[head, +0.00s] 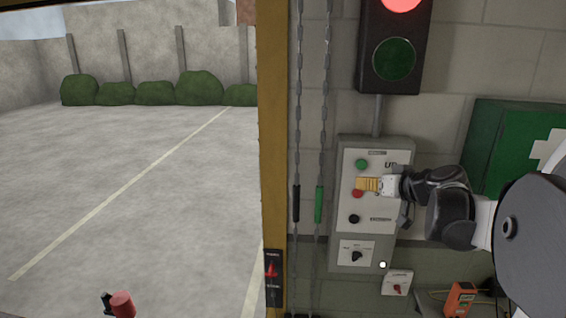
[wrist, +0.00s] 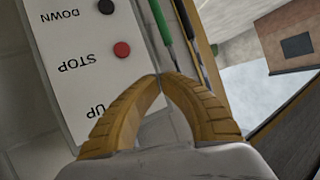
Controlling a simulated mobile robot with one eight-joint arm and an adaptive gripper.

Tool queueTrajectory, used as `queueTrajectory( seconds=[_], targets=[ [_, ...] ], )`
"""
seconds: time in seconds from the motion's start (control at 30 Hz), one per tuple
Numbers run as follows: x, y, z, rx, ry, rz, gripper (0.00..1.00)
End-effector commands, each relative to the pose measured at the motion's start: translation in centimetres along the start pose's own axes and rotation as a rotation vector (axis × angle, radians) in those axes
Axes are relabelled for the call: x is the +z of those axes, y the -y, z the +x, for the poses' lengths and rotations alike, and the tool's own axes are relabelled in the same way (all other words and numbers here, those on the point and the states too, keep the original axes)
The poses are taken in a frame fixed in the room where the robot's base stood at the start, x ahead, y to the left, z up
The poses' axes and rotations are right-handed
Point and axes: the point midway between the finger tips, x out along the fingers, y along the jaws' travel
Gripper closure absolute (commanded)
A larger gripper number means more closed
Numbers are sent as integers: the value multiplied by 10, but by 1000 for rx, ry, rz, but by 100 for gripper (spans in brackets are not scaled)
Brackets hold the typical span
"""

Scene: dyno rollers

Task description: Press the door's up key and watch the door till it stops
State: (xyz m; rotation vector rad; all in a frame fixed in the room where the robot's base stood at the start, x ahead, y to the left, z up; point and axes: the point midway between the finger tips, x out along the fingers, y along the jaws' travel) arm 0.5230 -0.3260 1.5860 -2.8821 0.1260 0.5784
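The grey control panel (head: 345,225) is on the wall right of the doorway. Its green button (head: 362,164), beside lettering that reads UP, sits above a red button (head: 357,193) and a black button (head: 354,219). My gripper (head: 358,184) has its yellow fingers shut and empty in front of the panel, between the green and red buttons; I cannot tell if it touches. In the wrist view the fingertips (wrist: 159,77) meet near the red STOP button (wrist: 122,49), and the green button is hidden. The doorway (head: 130,190) shows an open yard; I cannot make out the door itself.
Hanging chains (head: 297,120) run between the yellow door post (head: 273,130) and the panel. A signal box (head: 394,45) above shows red lit. A green first-aid box (head: 510,145) is at right. An orange device (head: 460,299) lies low at right.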

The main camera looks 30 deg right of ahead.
Motion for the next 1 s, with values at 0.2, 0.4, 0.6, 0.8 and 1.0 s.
queueTrajectory(
  seconds=[0.2, 0.4, 0.6, 0.8, 1.0],
  targets=[
    [-13, -14, 26, 0, 0, -2, 100],
    [-23, -24, 46, -1, 0, -1, 100],
    [-29, -29, 55, 0, 0, 0, 100],
    [-30, -30, 56, 0, 0, 0, 100],
    [-30, -30, 56, 0, 0, 0, 100]
  ],
)
